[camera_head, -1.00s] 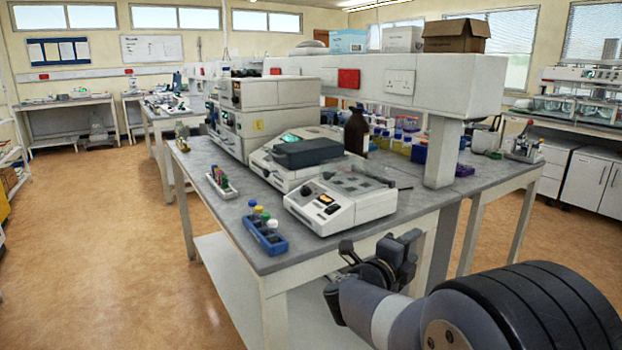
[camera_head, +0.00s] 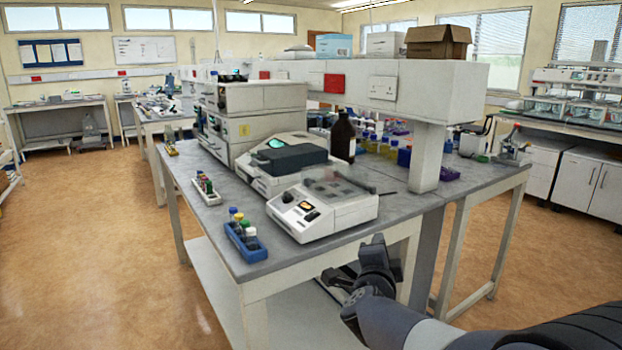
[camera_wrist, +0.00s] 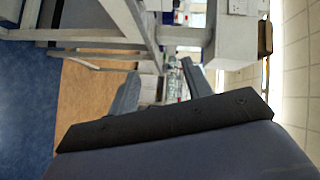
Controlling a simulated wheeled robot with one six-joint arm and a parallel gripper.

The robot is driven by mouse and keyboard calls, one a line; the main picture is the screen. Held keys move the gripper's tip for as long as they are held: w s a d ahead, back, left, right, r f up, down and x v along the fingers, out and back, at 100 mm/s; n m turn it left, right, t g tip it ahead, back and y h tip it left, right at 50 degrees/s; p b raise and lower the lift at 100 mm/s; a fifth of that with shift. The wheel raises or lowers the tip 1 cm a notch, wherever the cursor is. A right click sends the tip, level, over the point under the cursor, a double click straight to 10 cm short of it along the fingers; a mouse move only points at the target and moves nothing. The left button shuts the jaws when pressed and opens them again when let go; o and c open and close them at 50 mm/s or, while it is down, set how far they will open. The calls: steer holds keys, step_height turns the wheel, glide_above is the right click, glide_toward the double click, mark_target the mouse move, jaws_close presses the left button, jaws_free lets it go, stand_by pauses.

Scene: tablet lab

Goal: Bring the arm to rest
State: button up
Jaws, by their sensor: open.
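My gripper (camera_head: 352,268) is at the lower right of the head view, in front of the near end of the lab bench (camera_head: 262,267). It is apart from the instruments on the bench top. In the wrist view my gripper (camera_wrist: 160,88) shows two grey fingers spread apart with nothing between them. The wrist picture is turned on its side, with bench legs (camera_wrist: 130,22) beyond the fingers.
On the bench stand a white instrument (camera_head: 325,208), a blue tube rack (camera_head: 246,243), a smaller rack (camera_head: 207,190) and a brown bottle (camera_head: 342,138). A shelf post (camera_head: 427,158) rises at the right. Open floor (camera_head: 110,230) lies left.

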steer(key=shift+s+a+f+n+g+y+p, duration=0.25)
steer(key=shift+s+a+n+y, duration=0.45)
steer(key=shift+n, duration=0.4)
steer(key=shift+s+a+f+n+g+y+p, duration=0.15)
steer(key=shift+s+a+f+n+y, duration=0.25)
steer(key=shift+a+n+y, duration=0.55)
steer(key=shift+d+r, duration=0.1)
steer(key=shift+d, duration=0.05)
